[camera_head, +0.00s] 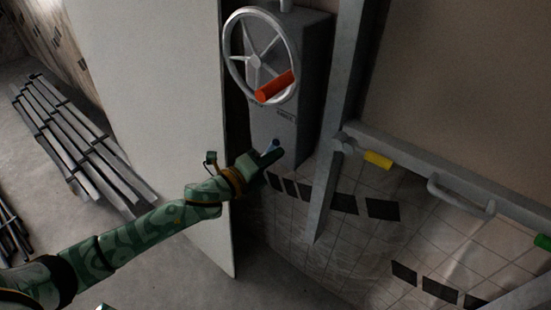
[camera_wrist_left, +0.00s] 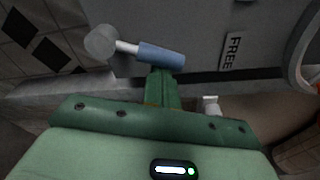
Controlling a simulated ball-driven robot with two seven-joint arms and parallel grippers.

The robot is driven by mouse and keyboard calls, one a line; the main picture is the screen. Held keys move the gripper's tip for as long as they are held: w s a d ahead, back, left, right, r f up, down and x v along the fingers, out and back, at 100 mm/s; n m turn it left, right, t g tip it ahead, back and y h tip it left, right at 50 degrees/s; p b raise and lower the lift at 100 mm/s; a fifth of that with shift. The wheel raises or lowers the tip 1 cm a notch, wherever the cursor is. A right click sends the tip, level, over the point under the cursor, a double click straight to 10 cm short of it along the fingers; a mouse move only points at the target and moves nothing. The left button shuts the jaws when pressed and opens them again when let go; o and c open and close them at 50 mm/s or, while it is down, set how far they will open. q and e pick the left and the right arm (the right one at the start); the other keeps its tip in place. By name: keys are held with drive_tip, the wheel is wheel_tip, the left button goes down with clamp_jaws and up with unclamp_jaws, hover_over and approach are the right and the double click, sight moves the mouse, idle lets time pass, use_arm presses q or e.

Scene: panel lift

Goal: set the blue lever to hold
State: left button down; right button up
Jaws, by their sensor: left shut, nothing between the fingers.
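The blue lever (camera_head: 273,145) is on the lower front of the grey box (camera_head: 312,60), largely hidden by my left gripper in the head view. In the left wrist view the blue lever's grip (camera_wrist_left: 161,55) sits on a pale rod from a round hub (camera_wrist_left: 101,42). Its free end points toward a plate reading FREE (camera_wrist_left: 231,51). My left gripper (camera_head: 266,156) is shut and empty, its fingertips right at the blue grip. The left wrist view shows its fingers (camera_wrist_left: 162,82) against or just short of the grip; I cannot tell which. No HOLD marking is readable. My right gripper is out of view.
A handwheel (camera_head: 257,62) with an orange-red grip (camera_head: 275,86) is above the lever. A light panel (camera_head: 165,110) stands left of the box. A grey post (camera_head: 345,95) and a rail with a yellow sleeve (camera_head: 378,160) and handle (camera_head: 460,203) are to the right.

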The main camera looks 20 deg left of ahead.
use_arm(q)
drive_tip(key=a+n, duration=0.1)
drive_tip(key=r+n+p, duration=0.1)
drive_tip(key=n, duration=0.1)
drive_tip(key=w+a+n+p, duration=0.1)
drive_tip(key=shift+a+r+n+t, duration=0.3)
drive_tip(key=shift+n, duration=0.1)
drive_tip(key=a+n+p, duration=0.1)
drive_tip(key=n, duration=0.1)
drive_tip(key=a+n, duration=0.1)
drive_tip(key=n, duration=0.1)
drive_tip(key=shift+w+t+p, duration=0.3)
drive_tip(key=shift+w+p, duration=0.05)
drive_tip(key=shift+w+a+f+n, duration=0.1)
drive_tip(key=shift+w+a+n, duration=0.1)
drive_tip(key=shift+a+n, duration=0.55)
drive_tip(key=shift+d+n, duration=0.15)
drive_tip(key=shift+n, duration=0.1)
